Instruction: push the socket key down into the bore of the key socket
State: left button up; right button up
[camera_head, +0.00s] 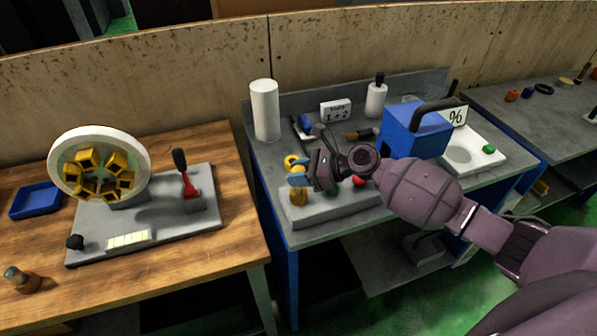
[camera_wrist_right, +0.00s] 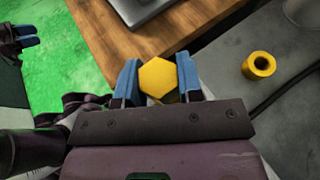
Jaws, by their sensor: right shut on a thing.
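The yellow, six-sided socket key (camera_wrist_right: 159,77) is clamped between the two blue fingers of my right gripper (camera_wrist_right: 158,80) in the wrist view. In the head view my right gripper (camera_head: 298,175) is over the left end of a grey block. A yellow-brown upright piece (camera_head: 299,197) shows just below the fingers; I cannot tell whether it is the key's lower part or the key socket. A yellow round piece with a dark bore (camera_wrist_right: 259,65) stands apart from the key on the grey bench. My left gripper (camera_wrist_right: 27,36) shows small at the wrist view's left edge.
The grey block (camera_head: 335,208) lies at the bench's front edge. A blue box with a black handle (camera_head: 415,133) stands to its right, and a white cylinder (camera_head: 265,110) behind. The wooden table (camera_head: 215,255) is left, across a gap.

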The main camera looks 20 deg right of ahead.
jog(key=shift+f+b, duration=0.3)
jog(key=shift+f, duration=0.35)
jog(key=o, duration=1)
jog(key=shift+o, duration=0.2)
jog(key=v, duration=1)
jog(key=shift+s+d+b, duration=0.2)
jog(key=shift+d+b, duration=0.1)
jog(key=shift+d, duration=0.05)
